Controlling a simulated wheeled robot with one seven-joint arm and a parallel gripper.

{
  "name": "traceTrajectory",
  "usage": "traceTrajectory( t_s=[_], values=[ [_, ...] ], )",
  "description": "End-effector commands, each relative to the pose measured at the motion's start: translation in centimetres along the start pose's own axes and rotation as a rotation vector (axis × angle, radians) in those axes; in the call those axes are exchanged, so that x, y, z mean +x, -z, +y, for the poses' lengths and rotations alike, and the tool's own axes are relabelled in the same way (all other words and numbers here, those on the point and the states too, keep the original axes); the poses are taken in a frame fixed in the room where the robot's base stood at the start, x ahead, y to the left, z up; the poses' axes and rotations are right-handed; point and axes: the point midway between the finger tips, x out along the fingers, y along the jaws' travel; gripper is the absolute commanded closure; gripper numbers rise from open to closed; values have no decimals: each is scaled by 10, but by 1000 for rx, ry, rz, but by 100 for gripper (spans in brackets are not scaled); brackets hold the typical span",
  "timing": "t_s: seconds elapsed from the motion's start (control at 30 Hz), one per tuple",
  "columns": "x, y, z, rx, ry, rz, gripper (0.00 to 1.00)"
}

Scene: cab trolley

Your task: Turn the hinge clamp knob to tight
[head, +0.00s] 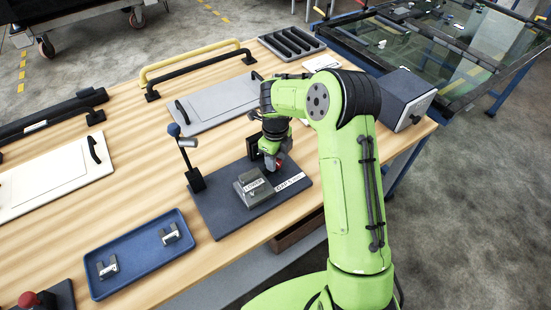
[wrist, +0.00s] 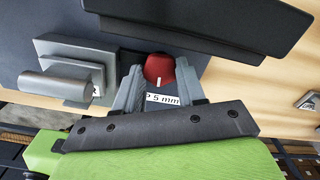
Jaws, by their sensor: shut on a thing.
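A small red knob (wrist: 159,68) with a white mark shows between the fingers of my gripper (wrist: 158,84) in the wrist view. My gripper is shut on it, a finger at each side. In the head view my gripper (head: 275,160) is over the dark base plate (head: 220,213), and only a bit of the red knob (head: 282,160) shows. A white label ending in "5 mm" (wrist: 163,99) is partly hidden by my fingers. The knob's pointer setting cannot be read.
A post with a blue ball top (head: 174,130) stands at the plate's back left. A blue tray (head: 140,252) with metal parts lies to the left. A grey panel with black handles (head: 215,102) lies behind, and a dark box (head: 395,98) stands at right.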

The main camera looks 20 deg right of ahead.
Motion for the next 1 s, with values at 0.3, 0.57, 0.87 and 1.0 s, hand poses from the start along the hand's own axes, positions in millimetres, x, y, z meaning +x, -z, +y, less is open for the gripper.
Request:
traceTrajectory(
  t_s=[0.3,0.57,0.87,1.0],
  values=[
    [-2,-2,-1,93,4,-6,91],
    [-2,-1,-1,107,4,-6,91],
    [-2,-1,-1,106,4,-6,48],
    [-1,-1,-1,105,3,-3,35]
  ],
)
